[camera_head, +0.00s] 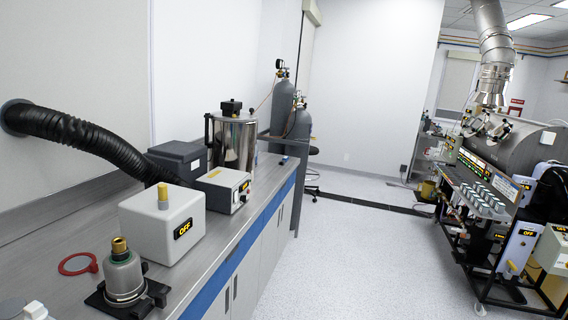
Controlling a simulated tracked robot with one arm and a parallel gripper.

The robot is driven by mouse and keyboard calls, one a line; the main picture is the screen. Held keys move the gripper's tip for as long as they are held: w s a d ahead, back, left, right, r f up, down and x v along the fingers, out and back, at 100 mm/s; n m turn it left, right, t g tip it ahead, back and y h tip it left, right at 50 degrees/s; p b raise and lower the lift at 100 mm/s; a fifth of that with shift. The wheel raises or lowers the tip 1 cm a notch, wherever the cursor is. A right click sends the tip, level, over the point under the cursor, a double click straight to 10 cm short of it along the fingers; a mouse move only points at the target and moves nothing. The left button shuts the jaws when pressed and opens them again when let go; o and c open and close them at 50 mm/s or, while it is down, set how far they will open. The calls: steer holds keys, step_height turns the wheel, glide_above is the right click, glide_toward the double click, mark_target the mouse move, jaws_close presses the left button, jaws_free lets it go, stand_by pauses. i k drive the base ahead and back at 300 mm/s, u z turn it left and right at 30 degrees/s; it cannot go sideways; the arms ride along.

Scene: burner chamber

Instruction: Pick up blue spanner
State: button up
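I cannot make out a blue spanner clearly in this view. A small dark, possibly bluish object (283,161) lies at the far end of the bench top, too small to identify. My gripper is not in view.
A grey bench (50,250) with a blue front strip runs along the left wall. On it stand a white box marked OFF (160,228), a metal valve (124,275), a red ring (77,264) and a steel canister (233,142). A burner rig (490,190) stands at right. The speckled floor (350,250) between is clear.

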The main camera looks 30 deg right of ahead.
mark_target(285, 159)
steer(key=z, duration=0.3)
steer(key=i, duration=0.5)
steer(key=z, duration=0.7)
steer(key=i, duration=1.25)
steer(key=z, duration=0.75)
steer(key=i, duration=2.55)
steer(key=u, duration=0.55)
steer(key=i, duration=1.15)
steer(key=u, duration=1.25)
steer(key=i, duration=0.95)
steer(key=u, duration=0.6)
